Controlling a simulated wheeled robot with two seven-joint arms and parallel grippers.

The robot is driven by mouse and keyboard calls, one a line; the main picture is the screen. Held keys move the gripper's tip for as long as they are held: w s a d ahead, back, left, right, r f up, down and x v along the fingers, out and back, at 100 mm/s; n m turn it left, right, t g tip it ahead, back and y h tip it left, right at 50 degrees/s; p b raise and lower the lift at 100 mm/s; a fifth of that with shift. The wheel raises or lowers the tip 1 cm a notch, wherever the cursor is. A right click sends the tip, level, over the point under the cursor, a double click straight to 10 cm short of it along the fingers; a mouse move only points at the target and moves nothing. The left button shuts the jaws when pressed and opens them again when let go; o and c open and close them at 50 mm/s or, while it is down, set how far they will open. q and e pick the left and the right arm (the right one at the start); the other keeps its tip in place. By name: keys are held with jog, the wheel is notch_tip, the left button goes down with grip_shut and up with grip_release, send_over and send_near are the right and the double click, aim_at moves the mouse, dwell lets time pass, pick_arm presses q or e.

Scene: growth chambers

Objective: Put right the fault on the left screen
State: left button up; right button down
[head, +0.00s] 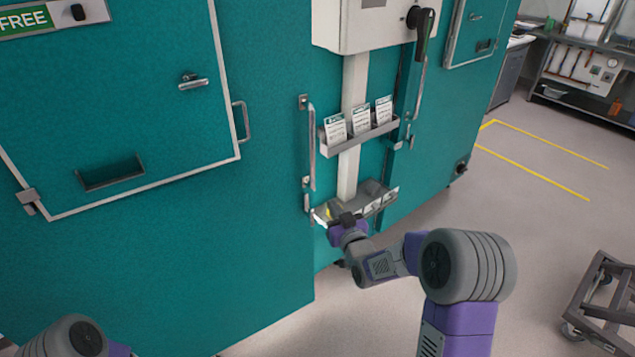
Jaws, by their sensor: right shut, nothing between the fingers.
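No lit screen shows in this view. A white box (364,22) with a black lever handle (421,30) is cut off by the top edge. My right gripper (346,220) is shut and empty at the left end of a low grey tray (385,205) on the teal chamber front. Something small and yellow shows beside the gripper; I cannot tell what it is. My wrist and gripper hide part of the tray's left end. Of my left arm only a link shows at the bottom left corner; its gripper is out of view.
A rack (358,140) above the tray holds three printed cards. A chamber door (120,100) with handles and a green FREE sign (25,18) is at left. A wheeled cart (605,300) stands at lower right. The floor between is clear, with yellow lines.

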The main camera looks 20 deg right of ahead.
aim_at(314, 176)
pick_arm(q)
jog(key=shift+f, duration=0.1)
pick_arm(e)
jog(key=w, duration=1.2)
jog(key=shift+w+a+f, duration=0.1)
jog(key=shift+w+a, duration=0.25)
